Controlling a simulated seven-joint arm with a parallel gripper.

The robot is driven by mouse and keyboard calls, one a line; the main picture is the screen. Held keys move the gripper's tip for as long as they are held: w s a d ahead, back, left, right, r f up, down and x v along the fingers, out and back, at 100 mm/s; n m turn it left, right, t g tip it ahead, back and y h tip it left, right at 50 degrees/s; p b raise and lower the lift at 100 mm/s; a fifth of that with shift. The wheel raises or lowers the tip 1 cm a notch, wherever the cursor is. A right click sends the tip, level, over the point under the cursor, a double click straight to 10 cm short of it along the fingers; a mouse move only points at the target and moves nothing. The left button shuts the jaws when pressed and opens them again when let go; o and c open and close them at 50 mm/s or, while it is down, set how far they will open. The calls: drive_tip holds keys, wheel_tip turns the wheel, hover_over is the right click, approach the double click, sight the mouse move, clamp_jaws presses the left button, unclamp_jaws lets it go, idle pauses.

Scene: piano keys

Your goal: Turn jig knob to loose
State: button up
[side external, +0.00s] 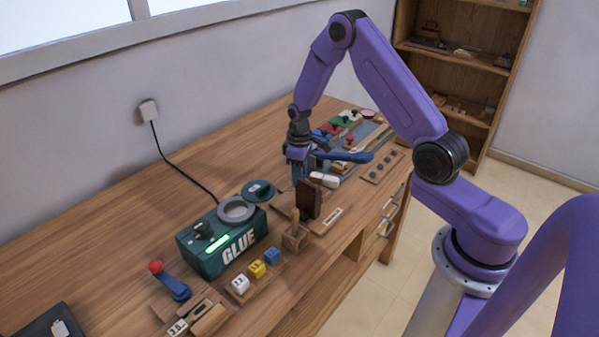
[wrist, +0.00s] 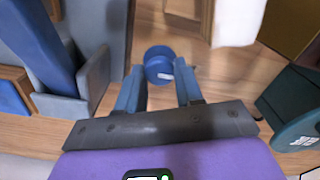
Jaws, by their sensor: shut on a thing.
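A round blue knob (wrist: 158,66) with a small white mark on its top shows in the wrist view. My gripper (wrist: 158,82) is shut on the knob, with one blue finger on each side of it. In the side external view my gripper (side external: 298,168) points down over the bench, and the knob is hidden there behind the gripper and nearby items. I cannot tell from the mark which setting the knob is at.
A blue bar (wrist: 40,45) in a grey-blue holder stands left of my gripper in the wrist view. The green glue box (side external: 222,243), a dark brown block (side external: 308,200) and a wooden holder (side external: 295,238) stand nearer the camera. Open bench (side external: 110,230) lies along the wall.

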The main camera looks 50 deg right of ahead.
idle(0.4)
drive_tip(key=o, duration=1)
drive_tip(key=shift+o, duration=0.2)
drive_tip(key=shift+r, duration=0.1)
wheel_tip(320, 180, up, 17)
drive_tip(key=shift+r, duration=0.15)
